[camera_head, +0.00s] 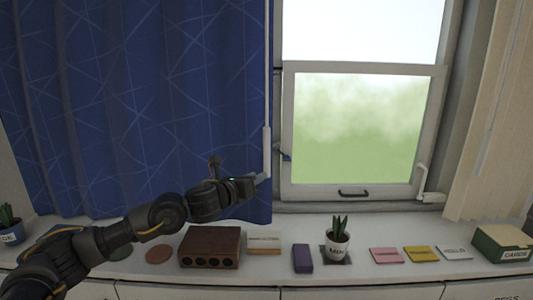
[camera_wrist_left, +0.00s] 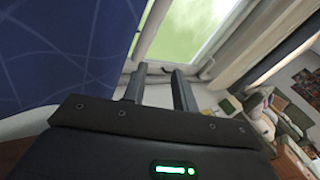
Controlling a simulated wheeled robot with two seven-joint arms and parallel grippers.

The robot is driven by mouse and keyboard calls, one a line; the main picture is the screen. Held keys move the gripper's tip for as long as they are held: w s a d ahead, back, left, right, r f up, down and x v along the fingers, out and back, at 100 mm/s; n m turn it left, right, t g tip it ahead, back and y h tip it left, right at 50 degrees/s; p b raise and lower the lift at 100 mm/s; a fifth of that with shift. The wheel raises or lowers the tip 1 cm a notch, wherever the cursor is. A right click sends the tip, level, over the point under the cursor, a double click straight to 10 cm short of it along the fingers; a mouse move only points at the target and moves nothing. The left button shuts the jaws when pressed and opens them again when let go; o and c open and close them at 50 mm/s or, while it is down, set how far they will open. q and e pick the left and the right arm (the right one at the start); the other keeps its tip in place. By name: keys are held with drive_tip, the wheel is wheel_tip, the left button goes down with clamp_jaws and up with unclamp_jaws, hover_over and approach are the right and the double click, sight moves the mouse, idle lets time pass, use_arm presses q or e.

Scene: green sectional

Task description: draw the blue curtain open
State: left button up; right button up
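The blue curtain (camera_head: 150,90) with pale line patterns hangs over the left part of the window. It also fills the left of the left wrist view (camera_wrist_left: 60,55). A thin white wand (camera_head: 267,150) hangs along the curtain's right edge, with a thicker lower part. My left gripper (camera_head: 262,178) is at the wand's lower end, in front of the curtain's edge. In the left wrist view its two fingers (camera_wrist_left: 158,85) stand apart, with nothing clearly held between them. I cannot tell whether it touches the wand. My right gripper is not in view.
The white sill below holds a brown box with round holes (camera_head: 210,247), a purple block (camera_head: 303,258), a potted plant (camera_head: 337,243), several coloured cards and a green card box (camera_head: 505,242). A beige curtain (camera_head: 492,110) hangs at the right. The window (camera_head: 355,130) between is uncovered.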

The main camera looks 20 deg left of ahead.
sight(265, 147)
use_arm(q)
wheel_tip(265, 147, up, 6)
drive_tip(key=a+m, duration=0.3)
drive_tip(key=shift+t, duration=0.3)
drive_tip(key=p+x, duration=0.4)
drive_tip(key=x, duration=0.6)
drive_tip(key=shift+r, duration=0.1)
drive_tip(key=shift+p+x, duration=0.3)
drive_tip(key=shift+x, duration=0.55)
drive_tip(key=shift+c, duration=0.5)
clamp_jaws()
